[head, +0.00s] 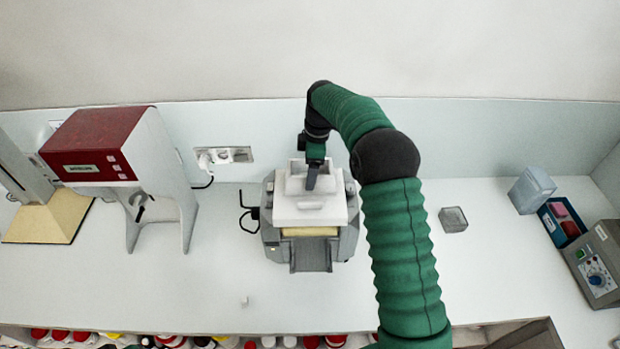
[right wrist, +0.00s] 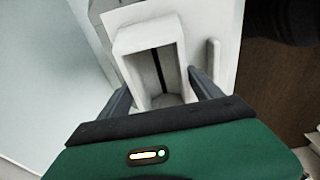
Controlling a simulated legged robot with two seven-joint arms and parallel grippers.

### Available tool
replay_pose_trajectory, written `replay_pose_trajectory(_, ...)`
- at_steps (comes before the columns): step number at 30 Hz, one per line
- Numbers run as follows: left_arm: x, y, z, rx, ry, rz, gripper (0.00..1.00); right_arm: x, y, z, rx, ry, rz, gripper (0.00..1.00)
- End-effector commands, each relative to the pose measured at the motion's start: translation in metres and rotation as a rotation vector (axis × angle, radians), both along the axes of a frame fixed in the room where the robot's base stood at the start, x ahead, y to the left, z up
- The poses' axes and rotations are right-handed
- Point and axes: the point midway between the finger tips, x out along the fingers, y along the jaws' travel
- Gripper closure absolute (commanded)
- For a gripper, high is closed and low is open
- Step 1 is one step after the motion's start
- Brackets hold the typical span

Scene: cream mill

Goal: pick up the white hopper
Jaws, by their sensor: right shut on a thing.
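The white hopper (head: 293,183) is an open-topped box on the white top of the grey mill (head: 350,235), in the middle of the bench. In the right wrist view the hopper (right wrist: 135,62) shows its hollow inside with a dark slot. My right gripper (head: 312,178) reaches down onto it from above and behind. In the right wrist view my right gripper (right wrist: 162,88) has one finger on each side of the hopper, shut on its walls. I cannot tell whether the hopper is lifted off the mill. My left gripper is not in view.
A red and white machine (head: 95,145) stands at the left. A wall socket (head: 223,155) is behind.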

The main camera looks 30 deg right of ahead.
Motion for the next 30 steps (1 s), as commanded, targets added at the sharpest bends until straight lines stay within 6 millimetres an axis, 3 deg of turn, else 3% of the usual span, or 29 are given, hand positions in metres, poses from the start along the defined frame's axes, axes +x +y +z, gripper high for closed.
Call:
replay_pose_trajectory(11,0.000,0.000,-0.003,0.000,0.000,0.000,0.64,0.000,0.000,0.002,0.000,-0.001,0.001,0.74)
replay_pose_trajectory(19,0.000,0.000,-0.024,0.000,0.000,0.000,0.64,0.001,-0.001,0.030,-0.001,-0.006,-0.001,0.74)
replay_pose_trajectory(26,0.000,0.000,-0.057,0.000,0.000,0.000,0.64,-0.037,0.027,0.034,0.000,-0.002,0.002,0.74)
replay_pose_trajectory(30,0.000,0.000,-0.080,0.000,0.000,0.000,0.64,-0.069,0.050,0.036,-0.002,-0.004,0.002,0.74)
